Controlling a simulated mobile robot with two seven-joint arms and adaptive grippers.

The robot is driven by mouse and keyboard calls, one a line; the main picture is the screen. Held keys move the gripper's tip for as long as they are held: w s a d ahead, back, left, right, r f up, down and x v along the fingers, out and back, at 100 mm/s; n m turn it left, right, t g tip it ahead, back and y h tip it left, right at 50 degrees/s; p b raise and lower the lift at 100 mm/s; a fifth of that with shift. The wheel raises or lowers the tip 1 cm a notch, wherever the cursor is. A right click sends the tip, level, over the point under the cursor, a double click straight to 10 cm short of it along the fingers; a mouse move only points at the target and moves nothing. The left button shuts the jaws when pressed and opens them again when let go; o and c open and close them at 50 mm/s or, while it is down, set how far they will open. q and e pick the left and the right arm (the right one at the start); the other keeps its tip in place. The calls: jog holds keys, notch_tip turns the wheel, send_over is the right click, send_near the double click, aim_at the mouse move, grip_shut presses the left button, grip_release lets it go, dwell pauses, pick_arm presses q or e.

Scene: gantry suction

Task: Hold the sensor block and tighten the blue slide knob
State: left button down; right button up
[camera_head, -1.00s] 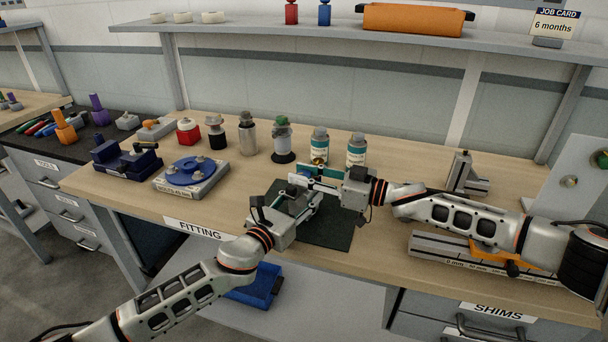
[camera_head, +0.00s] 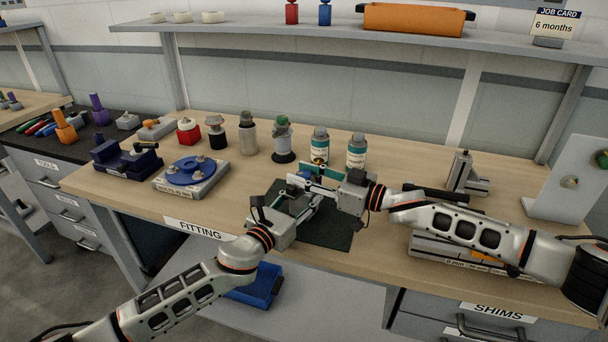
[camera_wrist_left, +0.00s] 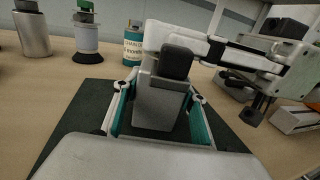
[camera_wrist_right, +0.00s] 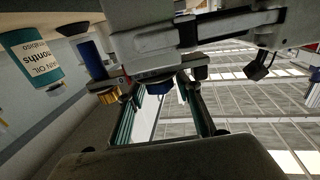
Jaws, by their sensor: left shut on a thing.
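The grey sensor block (camera_wrist_left: 158,100) stands over the dark mat in the left wrist view, between the teal-padded fingers of my left gripper (camera_wrist_left: 158,112). That gripper (camera_head: 300,206) is shut on the block. My right gripper (camera_head: 308,174) is at the block's top from the right in the head view. Contact with the knob cannot be made out. The fingers partly hide the block in the head view.
Two labelled bottles (camera_head: 357,151) stand just behind the mat (camera_head: 330,231). A blue round fixture (camera_head: 190,172) and several jars are to the left. A grey bracket (camera_head: 466,176) and a metal rail (camera_head: 428,248) lie on the right, by my right arm.

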aim_at(311, 177)
jog(key=v, duration=0.7)
jog(key=shift+s+d+r, duration=0.1)
jog(key=shift+d, duration=0.15)
pick_arm(q)
jog(key=c, duration=1.1)
grip_release()
